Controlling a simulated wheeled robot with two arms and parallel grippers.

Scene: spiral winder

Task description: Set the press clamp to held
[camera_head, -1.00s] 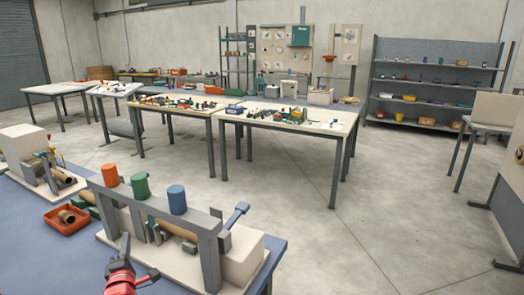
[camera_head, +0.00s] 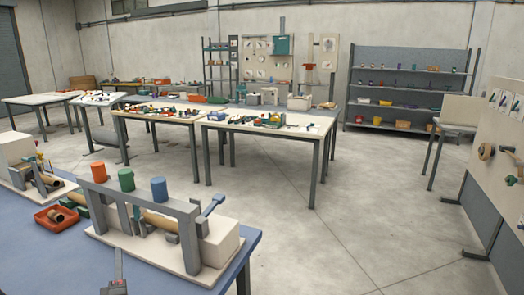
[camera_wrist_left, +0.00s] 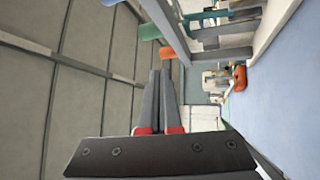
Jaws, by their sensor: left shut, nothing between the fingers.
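The winder (camera_head: 190,209) stands on a cream base plate at the front of the blue bench. Its grey frame carries an orange, a green and a blue cap on top. A brown tube (camera_head: 160,221) lies under the frame's crossbar. My left gripper (camera_head: 118,262) is in front of the winder's near left side, apart from the lever. In the left wrist view the gripper (camera_wrist_left: 160,73) is shut and empty. My right gripper is not in view.
A red tray (camera_head: 56,217) with brown pieces sits left of the winder. Another machine (camera_head: 28,165) stands at the bench's far left. The blue bench top (camera_head: 60,265) is clear at front left. Tables with parts and a shelf (camera_head: 410,90) stand beyond open floor.

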